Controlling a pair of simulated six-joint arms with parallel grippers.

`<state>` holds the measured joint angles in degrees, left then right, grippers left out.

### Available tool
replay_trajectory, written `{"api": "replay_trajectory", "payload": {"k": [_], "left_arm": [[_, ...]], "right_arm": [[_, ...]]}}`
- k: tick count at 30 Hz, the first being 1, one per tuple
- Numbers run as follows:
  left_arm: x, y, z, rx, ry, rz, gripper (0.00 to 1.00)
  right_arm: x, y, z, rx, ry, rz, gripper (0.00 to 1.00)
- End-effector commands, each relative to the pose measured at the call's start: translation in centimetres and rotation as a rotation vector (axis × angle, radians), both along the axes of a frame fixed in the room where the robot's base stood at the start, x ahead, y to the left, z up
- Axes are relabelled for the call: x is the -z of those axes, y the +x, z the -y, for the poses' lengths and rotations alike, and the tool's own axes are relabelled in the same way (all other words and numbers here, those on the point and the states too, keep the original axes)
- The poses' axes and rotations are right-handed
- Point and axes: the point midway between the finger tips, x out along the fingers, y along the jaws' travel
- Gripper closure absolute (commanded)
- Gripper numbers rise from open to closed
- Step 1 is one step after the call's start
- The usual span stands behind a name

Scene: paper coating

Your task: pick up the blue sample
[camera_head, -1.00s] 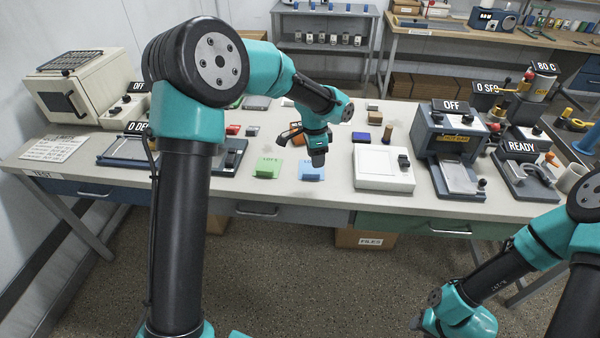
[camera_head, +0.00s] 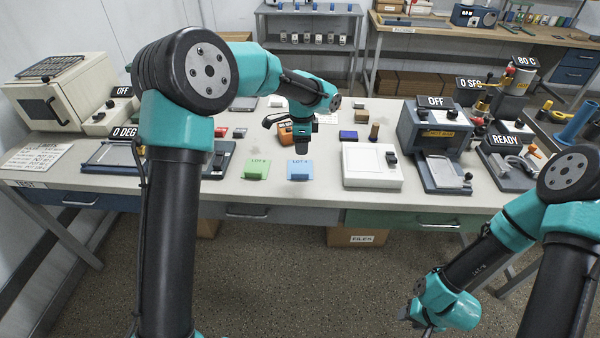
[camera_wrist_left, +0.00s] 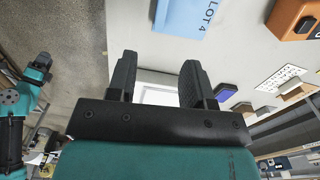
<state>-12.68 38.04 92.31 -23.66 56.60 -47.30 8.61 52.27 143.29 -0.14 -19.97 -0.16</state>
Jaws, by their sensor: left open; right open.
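A light-blue piece marked LOT 4 (camera_head: 300,170) lies near the front edge of the table, right of a green piece (camera_head: 257,170). It also shows at the top of the left wrist view (camera_wrist_left: 183,14). A small dark-blue block (camera_head: 348,135) sits further back to the right; it also shows in the left wrist view (camera_wrist_left: 225,93). My left gripper (camera_head: 300,150) is just behind the LOT 4 piece in the head view. In the left wrist view its fingers (camera_wrist_left: 157,82) are apart with nothing held. My right gripper (camera_head: 412,318) is low in front of the table, small and partly unclear.
An orange device (camera_head: 285,133) stands close behind my left gripper. A white flat box (camera_head: 371,165) lies to the right, with a press marked OFF (camera_head: 436,127) beyond it. A brown-topped stamp (camera_head: 374,131) stands behind the white box.

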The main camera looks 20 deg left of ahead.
Motion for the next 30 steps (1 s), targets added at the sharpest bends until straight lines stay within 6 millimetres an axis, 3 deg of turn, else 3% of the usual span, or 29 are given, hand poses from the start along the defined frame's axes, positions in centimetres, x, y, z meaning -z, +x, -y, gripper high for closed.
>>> {"api": "replay_trajectory", "payload": {"k": [12,26,30], "left_arm": [[6.8,0.0,-0.1,-0.001,0.000,-0.002,0.53],[7.7,0.0,-0.1,-0.002,0.000,0.000,0.53],[8.8,-0.1,-0.2,-0.002,-0.001,-0.002,0.53]], "right_arm": [[0.0,0.0,0.0,0.000,0.000,0.000,0.57],[0.0,0.0,0.0,0.000,0.000,0.000,0.57],[0.0,0.0,0.0,0.000,0.000,0.000,0.57]]}}
